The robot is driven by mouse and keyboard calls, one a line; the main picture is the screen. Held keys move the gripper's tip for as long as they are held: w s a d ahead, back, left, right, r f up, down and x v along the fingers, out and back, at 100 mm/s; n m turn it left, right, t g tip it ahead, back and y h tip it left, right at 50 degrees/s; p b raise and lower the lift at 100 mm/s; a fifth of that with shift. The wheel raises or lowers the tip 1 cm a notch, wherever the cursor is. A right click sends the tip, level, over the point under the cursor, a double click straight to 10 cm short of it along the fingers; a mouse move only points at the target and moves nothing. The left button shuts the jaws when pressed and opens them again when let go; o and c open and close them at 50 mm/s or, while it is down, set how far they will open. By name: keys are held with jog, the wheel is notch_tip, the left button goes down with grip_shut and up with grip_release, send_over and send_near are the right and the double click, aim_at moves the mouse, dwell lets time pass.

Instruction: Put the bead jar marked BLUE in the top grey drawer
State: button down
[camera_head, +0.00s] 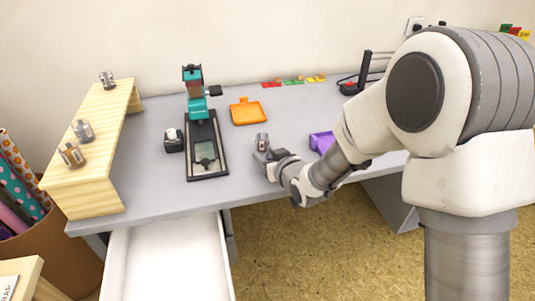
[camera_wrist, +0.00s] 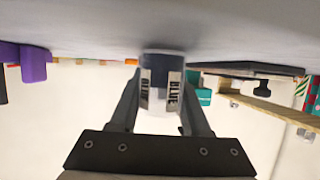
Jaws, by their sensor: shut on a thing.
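The bead jar marked BLUE (camera_wrist: 160,85) is between the two fingers of my gripper (camera_wrist: 160,78); its label reads BLUE, and the wrist view is upside down. In the head view the jar (camera_head: 262,141) shows as a small grey-capped jar at my gripper (camera_head: 265,153), over the middle of the grey desk. My gripper is shut on it. I cannot tell whether the jar touches the desk top. A drawer (camera_head: 168,262) with a white inside stands pulled out below the desk's front left edge. Its visible inside is empty, and its front is out of view.
A wooden shelf (camera_head: 103,125) at the left bears several other jars, one brown (camera_head: 71,155). A teal-and-black stamp press (camera_head: 205,145), an orange tray (camera_head: 247,112) and a purple tray (camera_head: 321,142) stand on the desk. A bin of paper rolls (camera_head: 50,240) stands left of the drawer.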

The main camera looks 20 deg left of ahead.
jog(key=shift+f, duration=0.15)
jog(key=shift+c, duration=1.8)
grip_release()
